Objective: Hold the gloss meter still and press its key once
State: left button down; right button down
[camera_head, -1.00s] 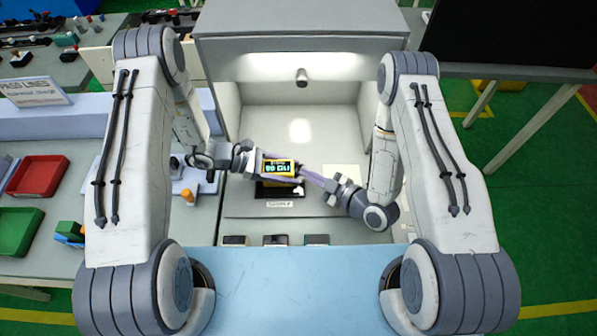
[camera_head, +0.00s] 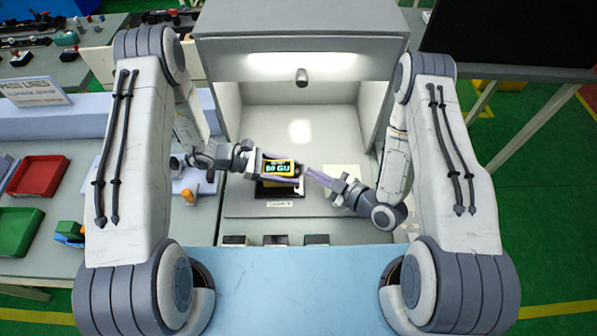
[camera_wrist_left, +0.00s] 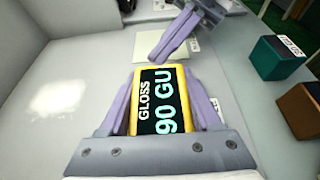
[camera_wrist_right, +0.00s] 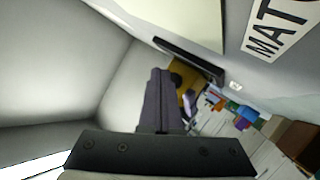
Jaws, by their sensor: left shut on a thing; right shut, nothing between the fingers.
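The gloss meter (camera_head: 279,168) is a yellow block with a dark screen. In the left wrist view its screen (camera_wrist_left: 160,105) reads "GLOSS 90 GU". My left gripper (camera_wrist_left: 160,82) is shut on it, one finger along each side, and holds it over a black stand (camera_head: 280,190). My right gripper (camera_head: 309,172) is shut and empty, its tips just off the meter's right end. In the right wrist view, a dark round spot, perhaps the key (camera_wrist_right: 176,80), shows on a yellow face beside the finger (camera_wrist_right: 160,85). Whether they touch is unclear.
A grey booth with a lamp surrounds the work area. A pale square card (camera_head: 342,178) lies at the right. Several small blocks (camera_head: 274,240) stand along the front edge. Red (camera_head: 38,176) and green (camera_head: 18,230) trays are on the left bench.

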jog(key=shift+d, duration=2.5)
pick_arm(q)
grip_release()
jog(key=shift+a, duration=0.1)
